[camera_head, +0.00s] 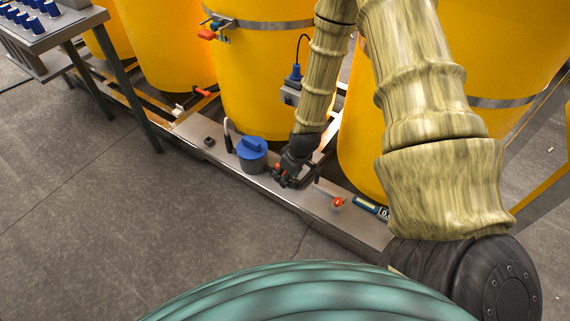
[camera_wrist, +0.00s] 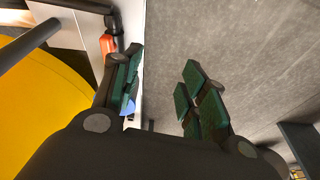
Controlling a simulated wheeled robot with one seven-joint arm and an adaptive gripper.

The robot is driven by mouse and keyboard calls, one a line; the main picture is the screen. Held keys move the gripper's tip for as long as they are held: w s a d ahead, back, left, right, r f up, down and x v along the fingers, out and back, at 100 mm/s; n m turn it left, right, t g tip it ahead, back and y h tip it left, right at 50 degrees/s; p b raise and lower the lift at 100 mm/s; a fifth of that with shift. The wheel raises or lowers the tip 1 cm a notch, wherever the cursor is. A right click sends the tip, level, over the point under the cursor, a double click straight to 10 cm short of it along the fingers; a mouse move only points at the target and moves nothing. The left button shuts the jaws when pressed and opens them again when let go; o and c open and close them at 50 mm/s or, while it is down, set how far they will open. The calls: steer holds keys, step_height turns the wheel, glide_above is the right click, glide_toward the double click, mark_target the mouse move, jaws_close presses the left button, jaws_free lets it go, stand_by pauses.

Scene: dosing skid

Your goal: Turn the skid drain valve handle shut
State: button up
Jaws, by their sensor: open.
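My gripper (camera_head: 288,179) is low over the front of the skid's grey metal ledge, just right of a blue-lidded pot. In the wrist view my gripper (camera_wrist: 163,60) has its two green-padded fingers spread with nothing between them. An orange-red handle (camera_wrist: 108,44) on a dark fitting shows there beside the left finger, outside the gap. It looks close to that finger; I cannot tell whether they touch. In the head view a small orange part (camera_head: 278,166) shows at my gripper, mostly hidden by it. How far the handle is turned is unclear.
The blue-lidded pot (camera_head: 252,154) stands close left of my gripper. A red knob (camera_head: 338,202) and a blue-and-white device (camera_head: 370,207) lie to the right on the ledge (camera_head: 225,155). Yellow tanks (camera_head: 262,80) stand behind. The floor in front is clear.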

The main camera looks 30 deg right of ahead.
steer(key=w+d+f+n+t+b, duration=0.1)
steer(key=w+d+f+n+b, duration=0.1)
steer(key=w+d+f+b, duration=0.6)
steer(key=shift+y, duration=0.3)
steer(key=w+f+b, duration=0.1)
steer(key=f+b, duration=0.1)
steer(key=w+f+b, duration=0.2)
steer(key=f+b, duration=0.1)
steer(key=w+f+b, duration=0.1)
steer(key=f+b, duration=0.1)
steer(key=b, duration=0.1)
steer(key=shift+w+a+f, duration=0.15)
steer(key=shift+w+f, duration=0.05)
steer(key=shift+w, duration=0.1)
steer(key=shift+c, duration=0.2)
jaws_close()
